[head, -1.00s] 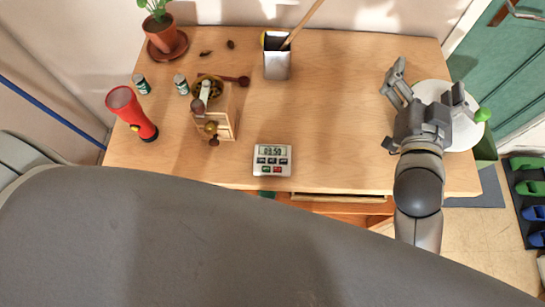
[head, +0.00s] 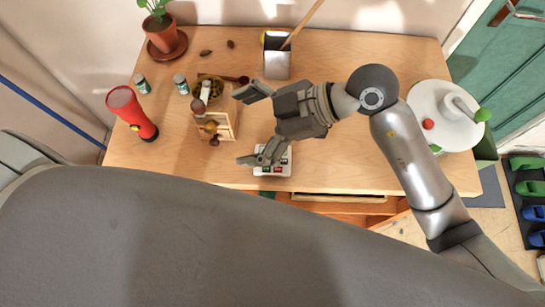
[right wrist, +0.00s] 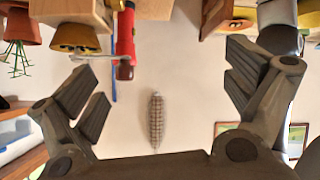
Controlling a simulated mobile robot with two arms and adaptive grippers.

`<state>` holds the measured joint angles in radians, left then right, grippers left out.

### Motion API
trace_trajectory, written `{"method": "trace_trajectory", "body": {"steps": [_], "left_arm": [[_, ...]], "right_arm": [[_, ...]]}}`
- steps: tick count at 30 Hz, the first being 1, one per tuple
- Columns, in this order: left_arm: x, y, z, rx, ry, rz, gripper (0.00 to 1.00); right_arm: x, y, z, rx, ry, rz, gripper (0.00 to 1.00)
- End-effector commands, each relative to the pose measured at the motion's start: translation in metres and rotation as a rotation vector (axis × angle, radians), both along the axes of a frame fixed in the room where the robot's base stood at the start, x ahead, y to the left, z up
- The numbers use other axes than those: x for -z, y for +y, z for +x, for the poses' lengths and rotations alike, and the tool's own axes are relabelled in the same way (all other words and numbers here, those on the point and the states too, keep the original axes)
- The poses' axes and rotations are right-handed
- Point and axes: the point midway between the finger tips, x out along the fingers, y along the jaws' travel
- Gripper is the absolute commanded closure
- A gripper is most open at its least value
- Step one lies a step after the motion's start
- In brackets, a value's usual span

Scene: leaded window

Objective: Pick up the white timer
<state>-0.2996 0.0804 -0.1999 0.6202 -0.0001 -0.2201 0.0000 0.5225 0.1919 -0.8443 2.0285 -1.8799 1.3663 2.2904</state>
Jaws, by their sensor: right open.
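The white timer (head: 284,168) lies near the front edge of the table in the head view. Its upper left part is hidden behind a finger of my right gripper. My right gripper (head: 250,126) is open and empty, with its fingers pointing left. One finger shows above and left of the timer, and the other overlaps the timer in the picture. In the right wrist view the open fingers of this gripper (right wrist: 165,85) stand wide apart, with nothing between them up close. The timer cannot be made out there. My left gripper is not in view.
A wooden grinder (head: 222,124) stands just left of my right gripper. A red flashlight (head: 133,112), two small jars, a potted plant (head: 160,25) and a metal holder (head: 277,64) are farther off. A white round object (head: 440,102) sits at the right.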

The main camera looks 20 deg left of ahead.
Motion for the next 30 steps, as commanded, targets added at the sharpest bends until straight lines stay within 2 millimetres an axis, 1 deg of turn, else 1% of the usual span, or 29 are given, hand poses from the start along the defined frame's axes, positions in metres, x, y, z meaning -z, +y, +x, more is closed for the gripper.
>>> {"method": "trace_trajectory", "body": {"steps": [1,3,4,7,9,11,14,18,21,25,28,30], "left_arm": [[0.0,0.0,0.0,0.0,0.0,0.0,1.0],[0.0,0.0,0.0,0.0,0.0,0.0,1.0],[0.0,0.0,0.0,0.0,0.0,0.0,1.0],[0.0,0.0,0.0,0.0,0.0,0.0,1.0],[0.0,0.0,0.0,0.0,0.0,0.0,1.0],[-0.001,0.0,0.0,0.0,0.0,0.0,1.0],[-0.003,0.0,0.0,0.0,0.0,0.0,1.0],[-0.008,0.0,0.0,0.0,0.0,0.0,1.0],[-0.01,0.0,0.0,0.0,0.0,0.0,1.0],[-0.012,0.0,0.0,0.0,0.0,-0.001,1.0],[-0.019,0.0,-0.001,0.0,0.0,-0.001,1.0],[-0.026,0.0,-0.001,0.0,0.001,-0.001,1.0]], "right_arm": [[0.018,-0.012,0.009,0.019,-0.01,-0.129,0.02],[0.039,-0.03,0.019,0.061,-0.016,-0.297,0.02],[0.046,-0.038,0.024,0.082,-0.02,-0.359,0.02],[0.062,-0.061,0.037,0.147,-0.028,-0.516,0.02],[0.067,-0.071,0.043,0.18,-0.033,-0.584,0.02],[0.071,-0.076,0.046,0.198,-0.034,-0.616,0.02],[0.082,-0.075,0.046,0.207,-0.031,-0.636,0.02],[0.103,-0.066,0.042,0.204,-0.029,-0.634,0.02],[0.115,-0.062,0.042,0.205,-0.03,-0.632,0.02],[0.123,-0.059,0.04,0.205,-0.033,-0.631,0.02],[0.131,-0.056,0.038,0.204,-0.03,-0.631,0.02],[0.141,-0.053,0.036,0.203,-0.029,-0.632,0.02]]}}
